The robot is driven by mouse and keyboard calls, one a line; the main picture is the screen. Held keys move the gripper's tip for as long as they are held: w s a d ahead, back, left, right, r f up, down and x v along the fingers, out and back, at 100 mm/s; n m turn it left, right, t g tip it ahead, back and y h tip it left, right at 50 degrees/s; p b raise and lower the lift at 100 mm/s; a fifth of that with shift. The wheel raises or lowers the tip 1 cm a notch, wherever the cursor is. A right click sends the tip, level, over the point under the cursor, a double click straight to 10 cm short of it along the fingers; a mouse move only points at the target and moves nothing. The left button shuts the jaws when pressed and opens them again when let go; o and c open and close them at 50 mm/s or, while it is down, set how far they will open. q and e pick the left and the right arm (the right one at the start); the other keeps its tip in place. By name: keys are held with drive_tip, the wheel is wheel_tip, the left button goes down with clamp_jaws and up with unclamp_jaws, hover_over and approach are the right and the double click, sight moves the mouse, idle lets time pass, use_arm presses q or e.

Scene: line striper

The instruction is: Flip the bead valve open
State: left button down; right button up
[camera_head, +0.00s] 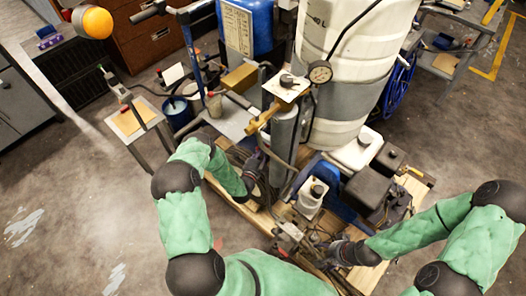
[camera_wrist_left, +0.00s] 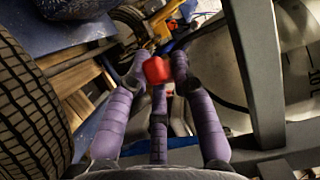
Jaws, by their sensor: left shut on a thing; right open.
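My left gripper (camera_wrist_left: 157,85) has its purple fingers closed around a red knob (camera_wrist_left: 157,70) in the left wrist view. I cannot tell for certain whether this knob is the bead valve's handle. In the head view the left gripper (camera_head: 257,162) reaches in among the striper's pipes, beside a grey cylinder (camera_head: 285,128), and the knob is hidden there. My right gripper (camera_head: 328,252) is open, low among the machine parts at the front; its fingertips are hard to make out.
The striper carries a large white tank (camera_head: 345,40), a pressure gauge (camera_head: 320,72) and a black engine box (camera_head: 368,187). In the left wrist view a tyre (camera_wrist_left: 30,105) is close on the left and a grey frame bar (camera_wrist_left: 258,75) on the right. Open floor (camera_head: 70,190) lies to the left.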

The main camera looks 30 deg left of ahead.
use_arm(q)
drive_tip(key=shift+s+d+n+y, duration=0.2)
drive_tip(key=shift+n+y, duration=0.1)
drive_tip(key=shift+y, duration=0.2)
drive_tip(key=c, duration=1)
unclamp_jaws()
drive_tip(key=shift+c, duration=0.2)
drive_tip(key=s+d, duration=0.1)
drive_tip(key=s, duration=1)
drive_tip(key=shift+s+d, duration=0.25)
drive_tip(key=shift+s, duration=0.15)
